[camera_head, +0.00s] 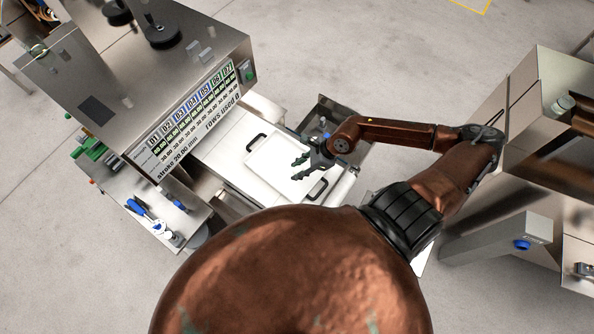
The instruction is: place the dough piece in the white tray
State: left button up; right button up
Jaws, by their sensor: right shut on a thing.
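The white tray (262,178) has black handles at two ends and lies on the light surface in front of the machine. My right gripper (297,169), with dark fingers, is over the right part of the tray and hides some of it. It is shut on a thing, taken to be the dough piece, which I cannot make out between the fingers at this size. I cannot tell how high the fingers are above the tray. No dough shows on the uncovered part of the tray. My left gripper is not in view.
A steel machine with a display panel (197,110) stands at the upper left of the tray. A side shelf (150,190) holds blue-handled tools (147,214). Steel cabinets (520,110) stand at the right. My copper-coloured body parts fill the bottom middle.

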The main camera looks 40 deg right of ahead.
aim_at(297, 171)
jog(key=shift+w+d+f, duration=0.25)
jog(key=shift+w+f, duration=0.2)
jog(key=shift+f, duration=0.05)
notch_tip(297, 171, down, 3)
jog(key=shift+w, duration=0.15)
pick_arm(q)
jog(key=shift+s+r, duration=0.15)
pick_arm(e)
jog(key=shift+f, duration=0.3)
jog(key=o, duration=1.2)
jog(key=shift+c, duration=0.2)
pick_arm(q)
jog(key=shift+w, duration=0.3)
pick_arm(e)
jog(key=shift+d+r, duration=0.15)
pick_arm(q)
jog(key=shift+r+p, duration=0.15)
jog(key=shift+p, duration=0.15)
pick_arm(e)
jog(key=v, duration=1.1)
jog(key=shift+r, duration=0.3)
jog(key=shift+d, duration=0.15)
